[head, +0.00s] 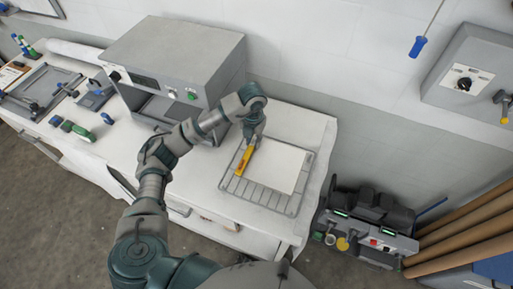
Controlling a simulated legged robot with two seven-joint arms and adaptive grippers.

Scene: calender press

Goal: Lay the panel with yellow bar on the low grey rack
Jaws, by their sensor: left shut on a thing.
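The panel (275,167) is a flat white sheet with a yellow bar (244,161) along its left edge. It lies over the low grey rack (262,198), a wire grid near the right end of the white bench. The rack's wires show to the left, in front and on the right of the panel. Whether the panel touches the rack all over, I cannot tell. My left gripper (254,141) points down at the far end of the yellow bar and is shut on it. My right gripper is not in view.
A grey press (175,65) with an open front stands on the bench left of the rack. Clamps and a tray (45,90) lie at the far left. Right of the bench are a dark machine (368,225) and long brown rolls (460,235). Bare bench top borders the rack.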

